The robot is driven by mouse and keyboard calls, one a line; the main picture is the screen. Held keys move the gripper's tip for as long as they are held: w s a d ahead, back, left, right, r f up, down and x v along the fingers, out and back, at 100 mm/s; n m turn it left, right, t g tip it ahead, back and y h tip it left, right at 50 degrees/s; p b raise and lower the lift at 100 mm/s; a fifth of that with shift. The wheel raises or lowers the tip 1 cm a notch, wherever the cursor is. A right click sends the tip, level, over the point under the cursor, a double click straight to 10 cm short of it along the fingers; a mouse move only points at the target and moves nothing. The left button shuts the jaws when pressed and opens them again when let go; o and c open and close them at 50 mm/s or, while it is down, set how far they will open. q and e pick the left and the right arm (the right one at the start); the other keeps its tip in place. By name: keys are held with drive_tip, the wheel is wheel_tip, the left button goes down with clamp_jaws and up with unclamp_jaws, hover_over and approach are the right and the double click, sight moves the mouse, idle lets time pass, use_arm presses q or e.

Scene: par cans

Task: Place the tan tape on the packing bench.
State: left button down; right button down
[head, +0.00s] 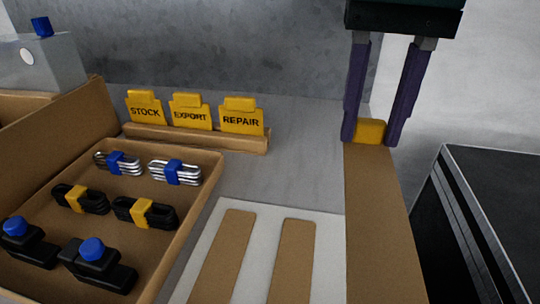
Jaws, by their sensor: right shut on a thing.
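A long tan strip, the tan tape (380,225), runs from my right gripper down to the bottom edge of the head view. A yellow block (370,130) sits at its far end. My right gripper (372,138) is shut on this yellow block, one purple finger on each side. I cannot tell whether the strip touches the surface under it. The grey bench top (300,170) spreads to its left. Two shorter tan strips (224,255) (296,260) lie on a white panel (262,245) on the bench. My left gripper is not in view.
An open tan box (190,222) at left holds cable coils and black pieces with blue knobs. Yellow STOCK (145,108), EXPORT (190,112) and REPAIR (241,117) tags stand in a tan holder behind. A black case (490,215) stands at right. Grey bench top is bare in the middle.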

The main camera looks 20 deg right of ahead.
sight(341, 237)
wheel_tip(341, 237, down, 15)
drive_tip(key=b, duration=0.3)
drive_tip(key=shift+f+b, duration=0.15)
drive_tip(key=shift+b, duration=0.25)
drive_tip(key=shift+c, duration=2.3)
unclamp_jaws()
